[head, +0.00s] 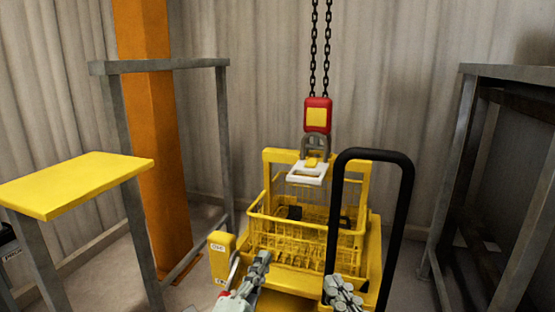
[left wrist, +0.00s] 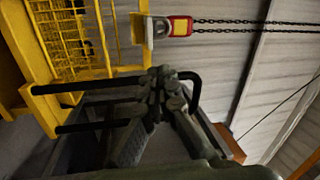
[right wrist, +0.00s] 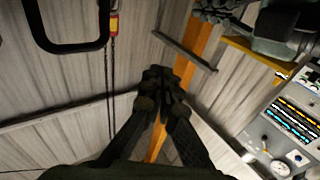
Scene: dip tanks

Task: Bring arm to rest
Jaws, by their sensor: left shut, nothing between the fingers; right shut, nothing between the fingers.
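My left gripper (head: 262,262) is low in the head view, in front of the yellow cart, and is shut and empty. Its closed fingers (left wrist: 160,80) also show in the left wrist view. My right gripper (head: 335,283) is to its right, in front of the cart's black handle, and is shut and empty. Its closed fingers (right wrist: 164,80) show in the right wrist view against the wall. Both grippers look apart from the cart, though the gap is hard to judge. Most of both arms is out of the head view.
A yellow cart (head: 285,278) carries a yellow wire basket (head: 290,238) and has a black handle (head: 409,200). A red hoist block (head: 317,116) with a hook hangs on chains above it. A yellow-topped stand (head: 75,183) and orange column (head: 150,120) are left, a dark frame (head: 458,150) right.

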